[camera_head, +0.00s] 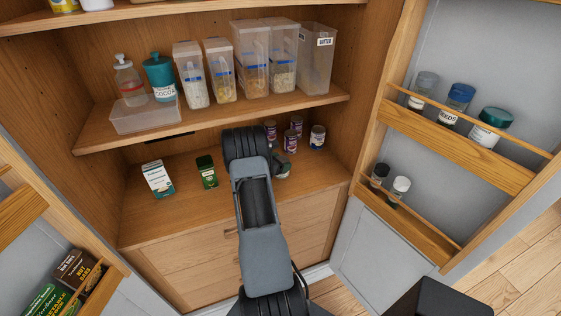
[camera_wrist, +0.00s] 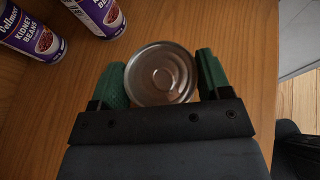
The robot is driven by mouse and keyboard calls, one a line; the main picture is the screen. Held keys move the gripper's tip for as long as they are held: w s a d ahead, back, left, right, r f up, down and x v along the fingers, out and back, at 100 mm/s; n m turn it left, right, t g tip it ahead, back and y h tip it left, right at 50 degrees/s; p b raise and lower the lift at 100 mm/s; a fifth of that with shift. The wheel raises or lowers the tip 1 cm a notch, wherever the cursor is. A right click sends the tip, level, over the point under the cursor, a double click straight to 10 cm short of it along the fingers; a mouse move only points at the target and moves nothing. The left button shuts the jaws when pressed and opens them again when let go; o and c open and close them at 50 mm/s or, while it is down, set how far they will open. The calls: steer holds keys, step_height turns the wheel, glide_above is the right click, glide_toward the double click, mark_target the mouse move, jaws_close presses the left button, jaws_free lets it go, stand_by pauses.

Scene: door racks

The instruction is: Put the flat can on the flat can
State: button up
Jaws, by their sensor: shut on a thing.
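In the wrist view, my gripper (camera_wrist: 162,82) has its two green fingers on either side of a round, silver-topped can (camera_wrist: 160,66), and it is shut on it. The can's lid faces the camera and its side is mostly hidden, so I cannot tell whether it touches the wooden shelf. In the head view my gripper (camera_head: 281,166) is low over the bottom shelf, partly behind my arm, in front of several upright cans. I cannot make out a second flat can in either view.
Kidney bean cans (camera_wrist: 32,34) stand close by at upper left in the wrist view. In the head view, a purple-labelled can (camera_head: 291,143) is just behind my gripper. A green box (camera_head: 206,172) and white box (camera_head: 158,179) stand left. The bottom shelf's (camera_head: 320,175) right front is clear.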

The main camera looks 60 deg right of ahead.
steer(key=shift+f+b, duration=0.2)
steer(key=shift+b, duration=0.2)
steer(key=o, duration=0.9)
steer(key=shift+r, duration=0.1)
steer(key=shift+o, duration=0.2)
steer(key=shift+r+p, duration=0.3)
steer(key=shift+p, duration=0.3)
steer(key=b+v, duration=0.5)
steer(key=v, duration=0.7)
